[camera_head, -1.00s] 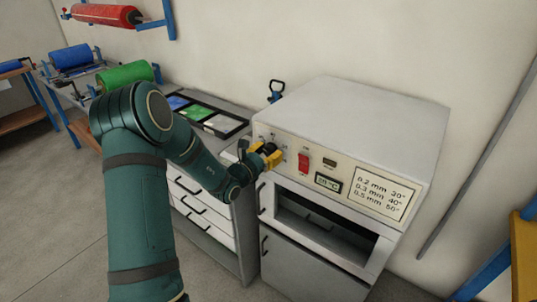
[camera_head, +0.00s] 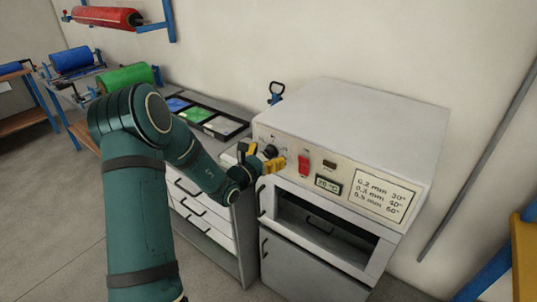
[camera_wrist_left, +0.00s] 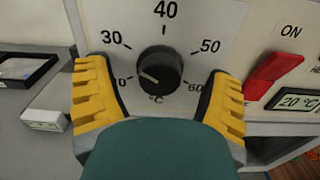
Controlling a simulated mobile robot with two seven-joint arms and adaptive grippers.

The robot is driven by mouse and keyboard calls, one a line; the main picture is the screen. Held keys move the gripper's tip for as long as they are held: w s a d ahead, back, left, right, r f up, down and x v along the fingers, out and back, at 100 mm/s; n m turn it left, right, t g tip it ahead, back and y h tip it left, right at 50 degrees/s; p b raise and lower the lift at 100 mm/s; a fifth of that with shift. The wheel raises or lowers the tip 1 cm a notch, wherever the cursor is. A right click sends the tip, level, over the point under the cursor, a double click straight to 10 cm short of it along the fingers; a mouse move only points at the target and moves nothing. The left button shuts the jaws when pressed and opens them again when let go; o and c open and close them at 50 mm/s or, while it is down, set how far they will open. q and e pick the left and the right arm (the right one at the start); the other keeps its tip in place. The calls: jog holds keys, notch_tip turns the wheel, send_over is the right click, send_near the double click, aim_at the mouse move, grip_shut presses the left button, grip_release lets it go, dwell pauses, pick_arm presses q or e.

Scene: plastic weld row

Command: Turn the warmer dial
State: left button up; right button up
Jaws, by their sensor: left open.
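The warmer dial (camera_head: 270,151) is a round black knob on the warmer's front panel. In the left wrist view the dial (camera_wrist_left: 160,71) shows in full, with numbers around it and its white mark pointing left and slightly down, towards the low end. My left gripper (camera_head: 260,158) has yellow fingers spread open in front of the panel. In the left wrist view its fingers (camera_wrist_left: 160,82) stand left and right of the dial, with a gap on each side. The warmer (camera_head: 362,128) is a pale box. My right gripper is not in view.
A red switch (camera_head: 304,164) marked ON and a display (camera_head: 328,184) reading 20 °C sit right of the dial. A drawer cabinet (camera_head: 206,218) with a black tray (camera_head: 227,128) on top stands left.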

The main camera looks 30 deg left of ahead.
pick_arm(q)
jog(key=s+a, duration=0.1)
jog(key=s, duration=1)
jog(key=shift+s, duration=0.3)
jog(key=s+d+f+m+g+h, duration=0.2)
jog(key=d+f+m+g+h, duration=0.25)
jog(key=d, duration=0.35)
jog(key=s+d+f+m+g+h, duration=0.25)
jog(key=d+f+h, duration=0.2)
jog(key=d, duration=0.35)
jog(key=s+d+f+m+g+y, duration=0.35)
jog(key=s+f+m+g, duration=0.3)
jog(key=m, duration=0.25)
jog(key=s+d+f+m+g+y, duration=0.2)
jog(key=s+d+f+m+g, duration=0.4)
jog(key=f+m, duration=0.25)
jog(key=d+m+t, duration=0.1)
jog(key=m, duration=0.1)
jog(key=w+d+m+t, duration=0.1)
jog(key=m, duration=0.2)
jog(key=w+d+f+m+t+y, duration=0.1)
jog(key=m, duration=0.2)
jog(key=shift+w+d, duration=0.15)
jog(key=shift+w, duration=0.1)
